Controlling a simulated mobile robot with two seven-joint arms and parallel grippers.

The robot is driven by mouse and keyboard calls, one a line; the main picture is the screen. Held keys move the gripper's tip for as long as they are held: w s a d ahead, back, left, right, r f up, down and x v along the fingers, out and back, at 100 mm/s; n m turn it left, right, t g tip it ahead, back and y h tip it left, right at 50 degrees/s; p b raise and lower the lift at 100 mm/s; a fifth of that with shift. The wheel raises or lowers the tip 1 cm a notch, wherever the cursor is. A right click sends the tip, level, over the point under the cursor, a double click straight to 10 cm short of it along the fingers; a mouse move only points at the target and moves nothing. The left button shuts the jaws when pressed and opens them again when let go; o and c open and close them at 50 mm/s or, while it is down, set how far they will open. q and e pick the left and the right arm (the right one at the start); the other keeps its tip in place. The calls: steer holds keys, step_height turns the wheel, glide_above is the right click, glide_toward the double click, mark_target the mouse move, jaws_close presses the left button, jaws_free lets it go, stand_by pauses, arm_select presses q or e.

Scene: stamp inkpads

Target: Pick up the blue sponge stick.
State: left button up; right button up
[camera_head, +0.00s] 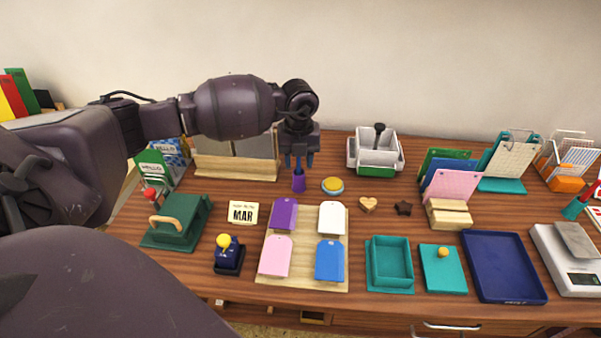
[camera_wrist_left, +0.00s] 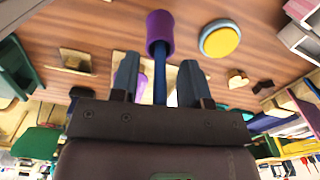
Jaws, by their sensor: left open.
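The blue sponge stick shows in the left wrist view as a thin blue shaft (camera_wrist_left: 160,85) with a thicker purple piece (camera_wrist_left: 160,30) at its far end. In the head view the purple piece (camera_head: 298,182) is just below my left gripper (camera_head: 298,163), towards the back of the desk; the shaft is mostly hidden by the gripper. My left gripper also shows in the left wrist view (camera_wrist_left: 158,75). It is open, with one finger on each side of the blue shaft and gaps visible. My right gripper is not in view.
A round yellow inkpad (camera_head: 333,185) lies just right of the stick. A wooden board (camera_head: 303,282) with purple, white, pink and blue tags is in front. A grey box (camera_head: 376,155) stands behind right, and a wooden stand (camera_head: 235,176) behind left.

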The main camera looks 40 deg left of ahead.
arm_select(q)
steer(key=c, duration=0.6)
jaws_close()
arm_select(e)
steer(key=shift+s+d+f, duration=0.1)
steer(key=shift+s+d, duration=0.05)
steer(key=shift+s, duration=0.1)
arm_select(q)
steer(key=shift+r, duration=0.15)
